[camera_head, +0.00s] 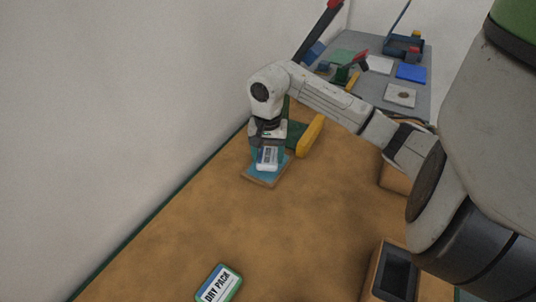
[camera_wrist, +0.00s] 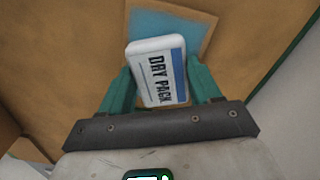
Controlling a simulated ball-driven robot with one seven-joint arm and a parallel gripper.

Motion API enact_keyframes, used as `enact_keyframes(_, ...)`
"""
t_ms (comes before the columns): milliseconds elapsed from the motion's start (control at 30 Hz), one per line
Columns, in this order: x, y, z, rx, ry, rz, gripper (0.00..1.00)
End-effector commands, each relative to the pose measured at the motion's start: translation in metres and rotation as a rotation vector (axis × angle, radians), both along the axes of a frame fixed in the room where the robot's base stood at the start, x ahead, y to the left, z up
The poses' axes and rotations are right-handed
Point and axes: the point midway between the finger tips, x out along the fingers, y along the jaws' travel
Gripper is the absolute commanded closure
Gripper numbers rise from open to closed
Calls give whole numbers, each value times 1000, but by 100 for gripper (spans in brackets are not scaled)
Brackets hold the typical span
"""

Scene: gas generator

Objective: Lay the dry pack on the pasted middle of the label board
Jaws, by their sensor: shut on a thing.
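The dry pack (camera_head: 268,158) is a small white block with a blue-and-white label. In the wrist view the dry pack (camera_wrist: 157,72) shows the words DRY PACK and sits between the teal fingers of my gripper (camera_wrist: 162,82). My gripper (camera_head: 268,152) points down and is shut on the pack. The label board (camera_head: 262,179) lies flat on the tan surface directly beneath. In the wrist view the label board (camera_wrist: 207,18) shows a blue pasted middle, partly hidden by the pack. I cannot tell whether the pack touches the board.
A green-edged DRY PACK item (camera_head: 219,284) lies at the front. A yellow-ended green object (camera_head: 310,136) stands just right of my gripper. A dark open box (camera_head: 396,273) is at lower right. A grey table (camera_head: 402,112) with several items is behind. The tan surface's middle is clear.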

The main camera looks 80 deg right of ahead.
Motion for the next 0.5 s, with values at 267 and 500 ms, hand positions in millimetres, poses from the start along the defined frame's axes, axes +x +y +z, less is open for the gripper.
enact_keyframes(267,0,-1,-9,-2,0,0,67)
enact_keyframes(500,-1,-1,-12,-2,0,0,67)
